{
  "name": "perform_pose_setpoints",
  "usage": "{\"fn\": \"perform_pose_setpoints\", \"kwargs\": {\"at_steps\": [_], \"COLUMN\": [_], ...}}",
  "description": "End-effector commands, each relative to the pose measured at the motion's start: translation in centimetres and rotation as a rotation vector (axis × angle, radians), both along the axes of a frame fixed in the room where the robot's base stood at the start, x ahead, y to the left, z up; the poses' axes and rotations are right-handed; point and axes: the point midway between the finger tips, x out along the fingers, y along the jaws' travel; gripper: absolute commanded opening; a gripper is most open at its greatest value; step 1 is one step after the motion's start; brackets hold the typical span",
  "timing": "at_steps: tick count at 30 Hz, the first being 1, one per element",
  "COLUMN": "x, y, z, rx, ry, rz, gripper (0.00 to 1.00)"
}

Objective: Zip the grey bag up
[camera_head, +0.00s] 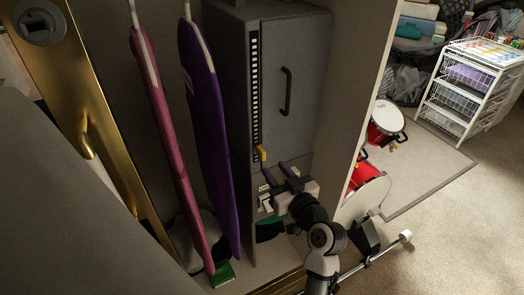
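The grey bag (287,120) stands upright inside a closet, tall and boxy, with a dark handle on its front. A black zip strip with pale teeth (254,90) runs down its left front edge. The yellow zip pull (261,153) sits low on this strip. My gripper (277,171) is just below and to the right of the pull, its two dark fingers apart with nothing visible between them. I cannot tell whether a fingertip touches the pull. My gripper and arm hide part of the bag's lower front.
A pink board (172,140) and a purple board (208,125) stand left of the bag. A gold-coloured door edge (85,100) is at the left. The closet's pale side wall (360,80) is close on the right. Red drums (386,117) and a white wire rack (470,85) stand beyond.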

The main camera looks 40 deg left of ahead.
Motion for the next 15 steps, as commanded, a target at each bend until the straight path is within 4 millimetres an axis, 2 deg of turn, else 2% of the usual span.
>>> {"fn": "perform_pose_setpoints", "kwargs": {"at_steps": [1,6,10,15], "x": [0.4,1.7,2.5,3.1], "y": [1.2,4.4,6.2,7.5], "z": [0.4,0.3,0.2,0.1], "rx": [-0.001,0.0,0.0,0.0], "ry": [0.0,0.0,0.0,0.0], "rz": [0.004,0.003,0.002,-0.001], "gripper": [0.35,0.35,0.35,0.35]}}
